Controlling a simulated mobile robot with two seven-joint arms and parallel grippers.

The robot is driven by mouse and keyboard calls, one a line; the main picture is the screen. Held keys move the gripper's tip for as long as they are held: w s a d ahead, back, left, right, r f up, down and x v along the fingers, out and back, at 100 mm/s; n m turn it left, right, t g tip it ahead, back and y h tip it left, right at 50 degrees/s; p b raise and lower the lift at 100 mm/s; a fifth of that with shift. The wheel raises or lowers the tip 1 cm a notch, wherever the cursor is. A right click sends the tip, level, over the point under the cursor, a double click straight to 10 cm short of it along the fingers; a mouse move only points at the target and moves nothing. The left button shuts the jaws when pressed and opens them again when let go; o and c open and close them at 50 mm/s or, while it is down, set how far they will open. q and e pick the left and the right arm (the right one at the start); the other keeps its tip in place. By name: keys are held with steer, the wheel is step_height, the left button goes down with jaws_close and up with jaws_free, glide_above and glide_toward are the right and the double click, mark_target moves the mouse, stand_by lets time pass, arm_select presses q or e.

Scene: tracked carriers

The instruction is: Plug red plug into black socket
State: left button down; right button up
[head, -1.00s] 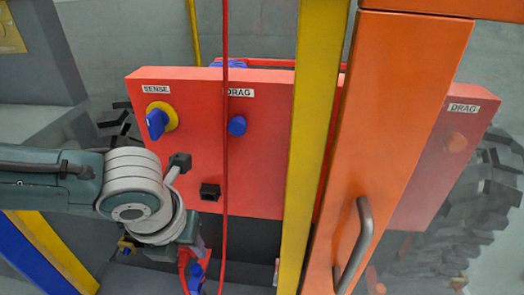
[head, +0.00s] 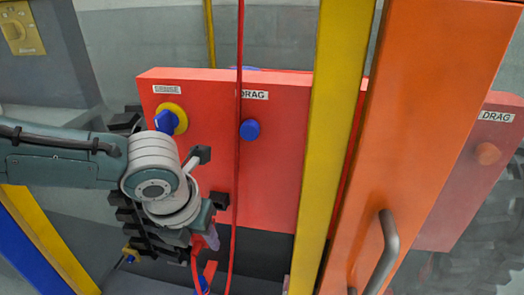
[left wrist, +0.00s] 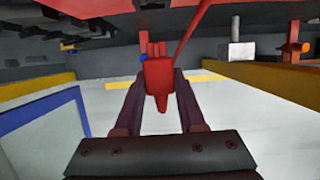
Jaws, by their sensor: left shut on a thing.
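The black socket (head: 219,200) is on the lower front of the red panel (head: 275,150) in the head view, close to the right of my left wrist. My left gripper (head: 204,262) is below the socket, partly hidden by the wrist. In the left wrist view, my left gripper (left wrist: 160,84) is shut on the red plug (left wrist: 159,76). The plug's prongs point away from the gripper, and a red cable runs up to the right. Plug and socket appear apart. My right gripper is not in view.
A red cable (head: 238,130) hangs down in front of the panel. A blue knob (head: 250,130) and a blue switch on a yellow base (head: 180,113) are on the panel. A yellow post (head: 335,130) and an orange door with a handle (head: 430,130) stand to the right.

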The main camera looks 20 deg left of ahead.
arm_select(q)
steer(key=shift+w+a+b, duration=0.25)
steer(key=shift+w+b, duration=0.35)
steer(key=shift+w, duration=0.5)
stand_by(1.0)
stand_by(0.3)
steer(key=shift+w+a, duration=0.1)
steer(key=shift+w, duration=0.25)
steer(key=shift+w+a+b, duration=0.2)
steer(key=shift+w+b, duration=0.6)
steer(key=shift+b, duration=0.2)
steer(key=shift+w+a+b, duration=0.1)
steer(key=shift+w+b, duration=0.1)
steer(key=shift+b, duration=0.1)
